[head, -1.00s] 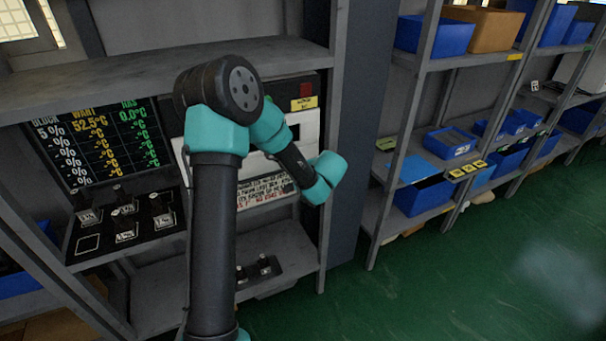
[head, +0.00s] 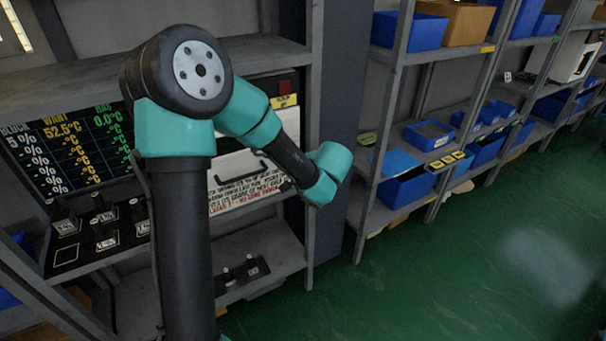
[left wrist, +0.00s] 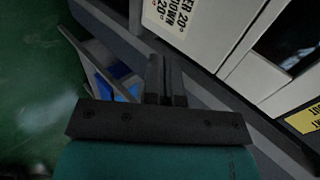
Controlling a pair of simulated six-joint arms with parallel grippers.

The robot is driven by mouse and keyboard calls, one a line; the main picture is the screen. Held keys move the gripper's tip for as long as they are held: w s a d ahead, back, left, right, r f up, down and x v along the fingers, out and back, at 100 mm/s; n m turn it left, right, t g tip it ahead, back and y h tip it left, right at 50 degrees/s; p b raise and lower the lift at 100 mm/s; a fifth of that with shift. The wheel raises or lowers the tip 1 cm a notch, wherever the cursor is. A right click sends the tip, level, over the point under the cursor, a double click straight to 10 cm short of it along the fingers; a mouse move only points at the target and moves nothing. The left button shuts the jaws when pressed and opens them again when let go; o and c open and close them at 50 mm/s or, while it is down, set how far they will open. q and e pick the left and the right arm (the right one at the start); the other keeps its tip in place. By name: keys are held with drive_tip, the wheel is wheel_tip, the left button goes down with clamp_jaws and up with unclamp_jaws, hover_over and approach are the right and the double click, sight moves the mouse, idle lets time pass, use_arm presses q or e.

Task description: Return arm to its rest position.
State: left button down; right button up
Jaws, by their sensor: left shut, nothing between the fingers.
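My arm rises black and teal in the head view, its elbow high in front of the shelf and its forearm reaching right to a teal wrist. The gripper itself does not show there. In the left wrist view my left gripper (left wrist: 165,78) is shut and empty, its two dark fingers together. It points toward a grey shelf edge beside a white cabinet (left wrist: 207,30). The black block panel (head: 95,235) stands on the shelf at the left of the head view, with several dark blocks on it. My right gripper is not in view.
A display board (head: 65,150) stands behind the panel, partly hidden by my arm. A lower shelf (head: 262,278) holds small dark blocks. A grey post (head: 335,120) is close to my wrist. Blue bins (head: 405,188) fill the shelving at right. Green floor (head: 450,270) is clear.

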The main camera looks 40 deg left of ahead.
use_arm(q)
drive_tip(key=shift+f, duration=0.1)
drive_tip(key=s+d+f+n+g+h, duration=0.1)
drive_tip(key=s+d+f+h, duration=0.3)
drive_tip(key=f, duration=0.7)
drive_tip(key=s+d+f+n+g+h, duration=0.1)
drive_tip(key=s+d+f+n+h, duration=0.2)
drive_tip(key=s+d+f, duration=0.5)
drive_tip(key=s+d+f+n+g+h, duration=0.1)
drive_tip(key=s+d+f+h, duration=0.4)
drive_tip(key=f, duration=0.8)
drive_tip(key=shift+s+d+f+n, duration=0.35)
drive_tip(key=shift+s+d+n, duration=0.4)
drive_tip(key=shift+s+n, duration=0.2)
